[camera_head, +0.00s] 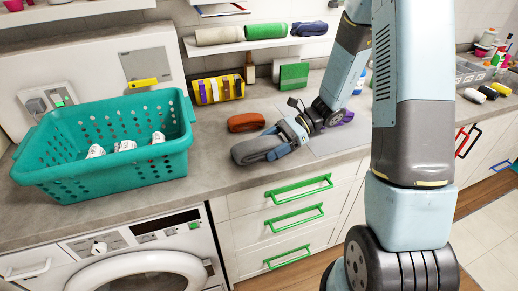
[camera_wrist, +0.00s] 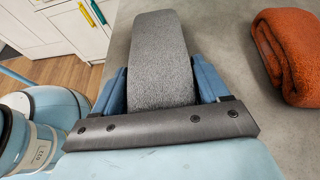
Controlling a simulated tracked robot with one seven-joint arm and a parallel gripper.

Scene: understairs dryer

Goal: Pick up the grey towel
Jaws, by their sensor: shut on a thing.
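The grey towel (camera_head: 256,149) is a folded, rounded roll at the front of the countertop, between the teal basket and my arm. In the wrist view the grey towel (camera_wrist: 155,55) extends away from between the two blue fingers. My gripper (camera_head: 284,138) is shut on its near end, with one finger on each side. In the wrist view my gripper (camera_wrist: 158,88) covers the towel's near end. The towel appears at or just above counter level; I cannot tell whether it touches.
An orange-brown towel (camera_head: 245,122) lies just behind the grey one and shows at right in the wrist view (camera_wrist: 291,52). A teal basket (camera_head: 70,184) with white items stands at left. A purple item (camera_head: 348,116) lies near my wrist. Green-handled drawers (camera_head: 295,212) are below the counter.

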